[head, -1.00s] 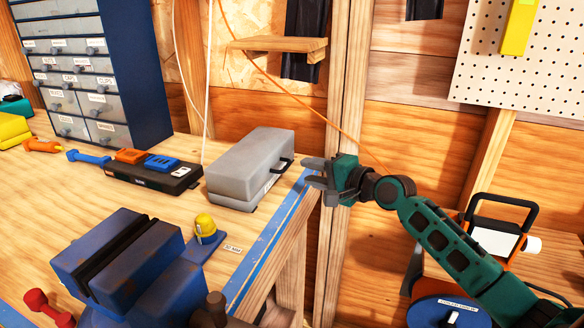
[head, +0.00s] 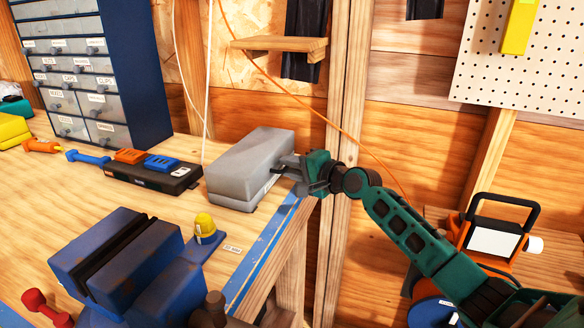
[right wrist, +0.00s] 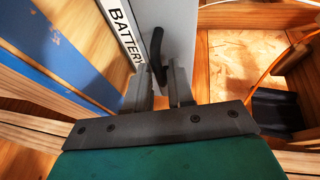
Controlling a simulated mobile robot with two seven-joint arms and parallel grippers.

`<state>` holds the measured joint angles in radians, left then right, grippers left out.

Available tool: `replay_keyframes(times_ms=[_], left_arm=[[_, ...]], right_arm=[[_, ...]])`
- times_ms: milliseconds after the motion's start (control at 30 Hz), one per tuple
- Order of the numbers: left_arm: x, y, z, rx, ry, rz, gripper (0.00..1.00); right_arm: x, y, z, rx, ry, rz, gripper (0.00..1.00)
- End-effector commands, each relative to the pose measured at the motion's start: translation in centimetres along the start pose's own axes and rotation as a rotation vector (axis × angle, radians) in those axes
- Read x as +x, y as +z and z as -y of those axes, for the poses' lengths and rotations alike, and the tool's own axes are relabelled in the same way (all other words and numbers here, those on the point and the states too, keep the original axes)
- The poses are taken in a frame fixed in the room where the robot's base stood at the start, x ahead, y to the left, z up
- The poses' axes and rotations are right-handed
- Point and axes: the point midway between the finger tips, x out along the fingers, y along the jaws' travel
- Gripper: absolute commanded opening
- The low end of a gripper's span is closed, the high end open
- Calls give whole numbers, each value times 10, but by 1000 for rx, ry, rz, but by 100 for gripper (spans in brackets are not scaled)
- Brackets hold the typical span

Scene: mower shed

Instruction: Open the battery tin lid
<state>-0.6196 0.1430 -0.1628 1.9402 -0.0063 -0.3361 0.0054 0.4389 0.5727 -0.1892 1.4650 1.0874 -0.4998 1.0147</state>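The battery tin (head: 240,172) is a long grey box on the workbench, with its lid down. In the right wrist view its grey top and side (right wrist: 178,30) fill the upper middle, beside a white label (right wrist: 122,35) reading "BATTERY". Its black curved handle (right wrist: 156,52) shows there between the fingers of my right gripper (right wrist: 160,82). The fingers are apart, with gaps visible beside the handle. In the head view my right gripper (head: 284,166) is at the tin's right side and hides the handle. My left gripper is not in view.
A blue vice (head: 120,262) stands at the front of the bench (head: 60,195), with a yellow-topped item (head: 205,226) beside it. A black charger (head: 150,178) lies left of the tin. A drawer cabinet (head: 135,75) stands behind. An orange work light (head: 495,235) is at the right.

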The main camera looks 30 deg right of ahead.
Motion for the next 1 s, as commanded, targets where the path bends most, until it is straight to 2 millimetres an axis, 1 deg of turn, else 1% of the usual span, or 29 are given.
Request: replay_keyframes(times_ms=[33, 200, 233, 1000], left_arm=[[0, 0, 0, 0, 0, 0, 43], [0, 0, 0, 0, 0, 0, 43], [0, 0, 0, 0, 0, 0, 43], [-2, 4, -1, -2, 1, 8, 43]], right_arm=[[0, 0, 0, 0, 0, 0, 17], [0, 0, 0, 0, 0, 0, 1], [0, 0, 0, 0, 0, 0, 0], [0, 0, 0, 0, 1, 0, 0]])
